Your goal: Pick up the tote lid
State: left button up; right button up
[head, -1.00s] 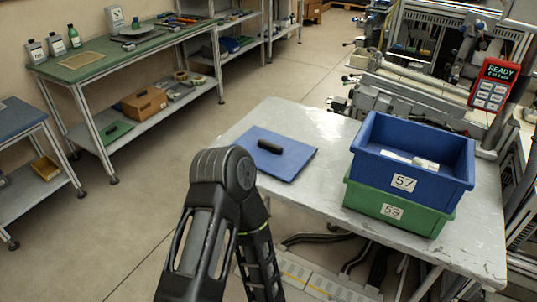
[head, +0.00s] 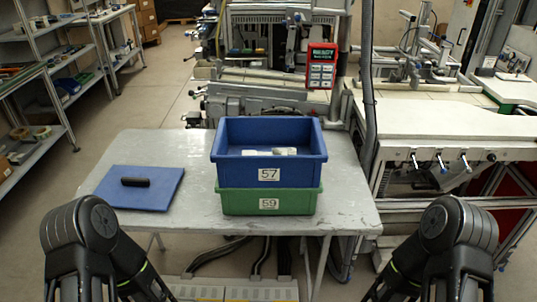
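The tote lid (head: 111,191) is a flat blue panel with a black handle (head: 135,182) on top. It lies flat on the left part of the grey table (head: 345,205), beside the totes and apart from them. A blue tote (head: 231,175) labelled 57 is stacked on a green tote (head: 240,203) labelled 59. Some white items (head: 270,151) show inside the blue tote. My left arm is in the lower left, in front of the lid, and my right arm is in the lower right. Neither gripper's fingers can be seen.
Machinery (head: 245,103) stands behind the table, with a red panel reading READY (head: 321,64) at its right. A white workbench (head: 440,125) is at the right. Shelves (head: 45,135) stand at the far left. The tabletop between lid and totes is clear.

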aim_at(143, 187)
jog(key=z, duration=0.25)
jog(key=j+z, duration=0.45)
jog(key=j, duration=0.15)
jog(key=k+j+z, duration=0.15)
jog(key=j+z, duration=0.35)
jog(key=k+j, duration=0.1)
jog(key=j, duration=0.25)
jog(key=k+j, duration=0.1)
jog(key=j, duration=0.25)
jog(key=k+j, duration=0.15)
jog(key=j, duration=0.2)
jog(key=z, duration=0.05)
